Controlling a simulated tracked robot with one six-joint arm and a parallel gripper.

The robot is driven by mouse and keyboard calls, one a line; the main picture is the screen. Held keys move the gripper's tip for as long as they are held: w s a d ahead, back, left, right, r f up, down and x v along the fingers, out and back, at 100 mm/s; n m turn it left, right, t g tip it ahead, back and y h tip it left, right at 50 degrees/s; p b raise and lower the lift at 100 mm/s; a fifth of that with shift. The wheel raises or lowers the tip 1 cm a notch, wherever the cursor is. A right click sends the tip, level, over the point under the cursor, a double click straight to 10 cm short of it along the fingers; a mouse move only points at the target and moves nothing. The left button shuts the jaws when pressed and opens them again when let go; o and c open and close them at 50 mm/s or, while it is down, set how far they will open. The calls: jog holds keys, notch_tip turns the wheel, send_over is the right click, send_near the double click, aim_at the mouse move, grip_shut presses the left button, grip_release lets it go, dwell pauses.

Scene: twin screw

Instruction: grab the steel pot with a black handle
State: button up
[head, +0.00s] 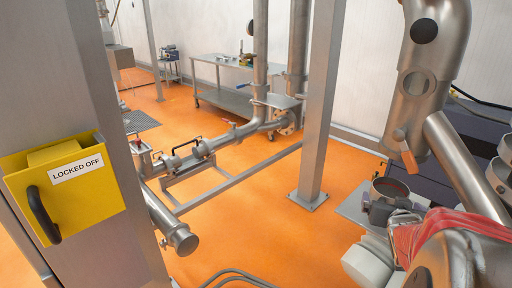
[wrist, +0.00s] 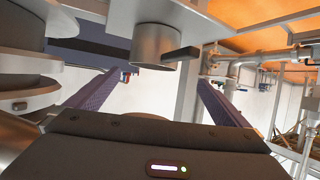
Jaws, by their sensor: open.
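The steel pot (wrist: 154,35) is at the top of the wrist view, a grey cylinder with its black handle (wrist: 180,53) pointing right. The wrist picture appears upside down, with the orange floor at the top. My gripper (wrist: 166,78) is open, its two dark fingers spread apart. The pot lies between the fingers' directions in the picture, and I see no finger closed on it. In the head view, a round steel pot (head: 390,189) with an open top is at the lower right. My gripper (head: 392,212) appears just in front of it, small and partly hidden.
Red wrapping (head: 445,232) is in front at right. A yellow lockout box (head: 65,190) is at left.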

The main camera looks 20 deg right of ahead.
jog(key=shift+s+d, duration=0.35)
jog(key=shift+d, duration=0.15)
jog(key=shift+x, duration=4.3)
jog(key=shift+w+d, duration=0.1)
jog(key=shift+w, duration=0.05)
jog(key=shift+x, duration=2.5)
jog(key=shift+r, duration=0.2)
jog(key=c, duration=1.1)
